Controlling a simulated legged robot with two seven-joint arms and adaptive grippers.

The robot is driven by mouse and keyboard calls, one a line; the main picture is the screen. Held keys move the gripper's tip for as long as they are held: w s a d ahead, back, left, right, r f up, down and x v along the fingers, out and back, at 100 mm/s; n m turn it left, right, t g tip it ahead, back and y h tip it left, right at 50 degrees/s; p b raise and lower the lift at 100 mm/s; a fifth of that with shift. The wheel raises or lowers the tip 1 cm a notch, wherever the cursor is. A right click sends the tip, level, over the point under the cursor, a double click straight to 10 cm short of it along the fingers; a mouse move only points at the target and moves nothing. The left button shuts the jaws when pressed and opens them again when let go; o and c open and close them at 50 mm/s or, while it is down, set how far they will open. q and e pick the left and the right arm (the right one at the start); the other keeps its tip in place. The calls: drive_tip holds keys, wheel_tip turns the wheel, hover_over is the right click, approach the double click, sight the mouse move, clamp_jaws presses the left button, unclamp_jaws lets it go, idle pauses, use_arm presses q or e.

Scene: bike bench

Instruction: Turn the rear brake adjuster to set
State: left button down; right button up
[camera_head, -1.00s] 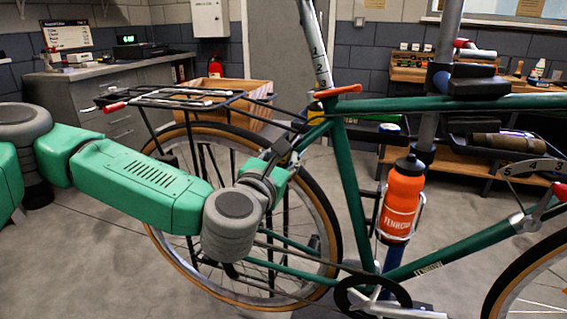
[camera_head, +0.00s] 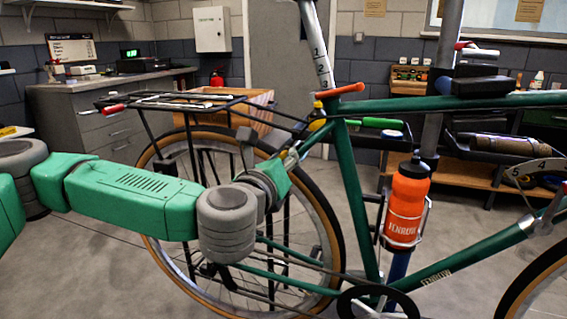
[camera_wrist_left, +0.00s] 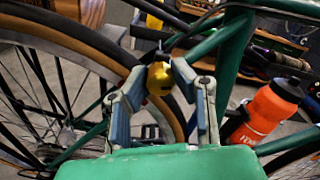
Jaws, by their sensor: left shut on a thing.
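The green bicycle frame (camera_head: 355,190) stands side-on in the head view, with its rear wheel (camera_head: 335,235) at the middle left. My left gripper (camera_head: 293,152) reaches in from the left, beside the upper rear wheel and just behind the seat tube. In the left wrist view, the two fingers of my left gripper (camera_wrist_left: 160,74) close from both sides on a small yellow knob, the rear brake adjuster (camera_wrist_left: 160,80). The fingers partly hide its sides. The adjuster's setting cannot be read. My right gripper is not in view.
A black rear rack (camera_head: 180,100) sits above the wheel, close to my left arm. An orange bottle (camera_head: 406,205) is in the frame's cage. A grey repair-stand post (camera_head: 430,130) rises behind it. A cardboard-coloured box (camera_head: 240,105) and a workbench (camera_head: 70,120) are farther back.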

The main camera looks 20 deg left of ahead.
use_arm(q)
drive_tip(key=shift+f, duration=0.35)
drive_tip(key=c, duration=1.4)
unclamp_jaws()
drive_tip(key=shift+o, duration=0.2)
drive_tip(key=shift+r, duration=0.2)
drive_tip(key=s, duration=0.7)
drive_tip(key=shift+s+a, duration=0.2)
drive_tip(key=shift+a, duration=0.05)
